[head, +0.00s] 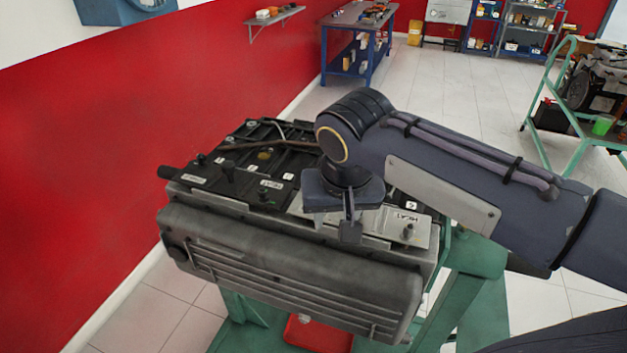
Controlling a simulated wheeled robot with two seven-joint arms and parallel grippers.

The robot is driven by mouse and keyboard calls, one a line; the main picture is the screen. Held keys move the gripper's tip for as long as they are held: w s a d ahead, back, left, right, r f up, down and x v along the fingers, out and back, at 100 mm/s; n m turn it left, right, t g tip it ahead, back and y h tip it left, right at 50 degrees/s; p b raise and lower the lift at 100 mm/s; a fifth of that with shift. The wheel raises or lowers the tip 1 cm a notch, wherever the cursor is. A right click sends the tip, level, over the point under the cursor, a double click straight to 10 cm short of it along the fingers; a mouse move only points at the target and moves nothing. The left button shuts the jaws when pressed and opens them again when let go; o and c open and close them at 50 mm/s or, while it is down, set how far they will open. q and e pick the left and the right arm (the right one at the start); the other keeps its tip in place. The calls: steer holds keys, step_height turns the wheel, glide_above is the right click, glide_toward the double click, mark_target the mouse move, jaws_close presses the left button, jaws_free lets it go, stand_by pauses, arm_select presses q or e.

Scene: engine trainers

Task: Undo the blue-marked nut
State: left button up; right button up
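The engine (262,163) stands on a green stand (470,285), its black top facing up and a grey ribbed cover (290,275) along its near side. My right gripper (345,230) points down over the near edge of the engine top, above a silver plate (428,228). Its fingertips are partly hidden by its own body, and I cannot tell whether they touch anything. A small stud or fitting (408,231) stands on the plate, right of the gripper. I can make out no blue mark on a nut; the gripper and arm hide part of the plate. My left gripper is out of view.
A red wall (100,150) runs close along the left. A red tray (318,334) lies low under the engine. A green trolley (570,120) stands at the right. A blue workbench (358,45) is at the back, with open tiled floor between.

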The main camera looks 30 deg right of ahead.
steer(key=w+r+m+h+b, duration=0.2)
steer(key=w+r+m, duration=0.3)
steer(key=w, duration=0.5)
steer(key=x, duration=0.5)
steer(key=d+x, duration=0.1)
steer(key=x, duration=0.1)
steer(key=shift+s+d+f, duration=0.1)
steer(key=shift+f, duration=0.15)
steer(key=shift+c, duration=0.5)
jaws_close()
